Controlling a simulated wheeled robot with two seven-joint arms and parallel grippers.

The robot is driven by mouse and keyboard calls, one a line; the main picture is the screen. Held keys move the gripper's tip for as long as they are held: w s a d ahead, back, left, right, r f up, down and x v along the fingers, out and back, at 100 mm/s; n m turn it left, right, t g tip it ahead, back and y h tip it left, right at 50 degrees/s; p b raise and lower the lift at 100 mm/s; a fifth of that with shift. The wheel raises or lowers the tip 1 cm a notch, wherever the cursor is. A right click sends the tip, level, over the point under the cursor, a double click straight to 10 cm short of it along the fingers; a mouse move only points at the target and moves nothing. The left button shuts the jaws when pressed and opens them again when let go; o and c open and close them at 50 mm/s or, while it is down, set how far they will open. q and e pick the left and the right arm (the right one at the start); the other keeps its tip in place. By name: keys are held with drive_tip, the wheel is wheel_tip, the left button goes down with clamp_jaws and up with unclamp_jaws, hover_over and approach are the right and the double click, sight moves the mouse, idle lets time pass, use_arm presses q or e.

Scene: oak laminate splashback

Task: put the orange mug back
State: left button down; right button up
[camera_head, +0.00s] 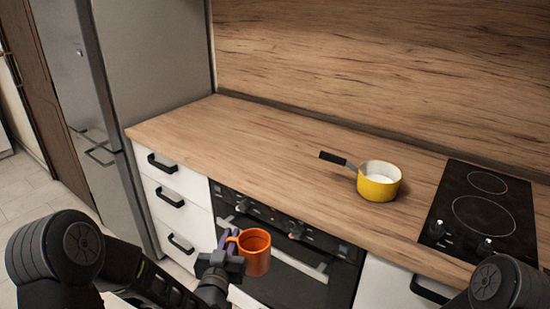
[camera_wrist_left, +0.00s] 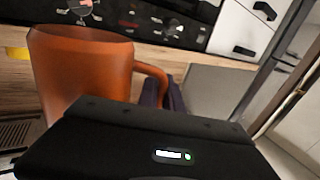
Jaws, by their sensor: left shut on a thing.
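The orange mug (camera_head: 257,254) is held upright in the air in front of the oven, below the level of the counter's front edge in the head view. My left gripper (camera_head: 230,240) is shut on the mug's handle, on the left side of the mug. In the left wrist view the mug (camera_wrist_left: 82,72) fills the left part, with its handle pointing right to the gripper fingers (camera_wrist_left: 166,92). The fingertips are partly hidden behind the gripper body. My right gripper is not in view; only part of my right arm shows at the lower right.
The wooden counter (camera_head: 240,135) is bare left of a yellow saucepan (camera_head: 379,186), whose dark handle points left. A black hob (camera_head: 480,215) lies at the right. The oven (camera_head: 300,250) and white drawers (camera_head: 175,200) are below. A steel fridge (camera_head: 155,70) stands left.

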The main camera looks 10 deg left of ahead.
use_arm(q)
drive_tip(key=s+d+f+m+g+h, duration=0.1)
drive_tip(key=s+d+m+g+h, duration=0.3)
drive_tip(key=d+h, duration=0.4)
drive_tip(key=s+d+f+m+g+h, duration=0.1)
drive_tip(key=s+d+m+g+h, duration=0.3)
drive_tip(key=d+m+h, duration=0.4)
drive_tip(key=shift+s+d+f+m+g, duration=0.3)
drive_tip(key=shift+d+f+m+g, duration=0.1)
drive_tip(key=shift+d+g, duration=0.6)
use_arm(e)
drive_tip(key=shift+o, duration=0.3)
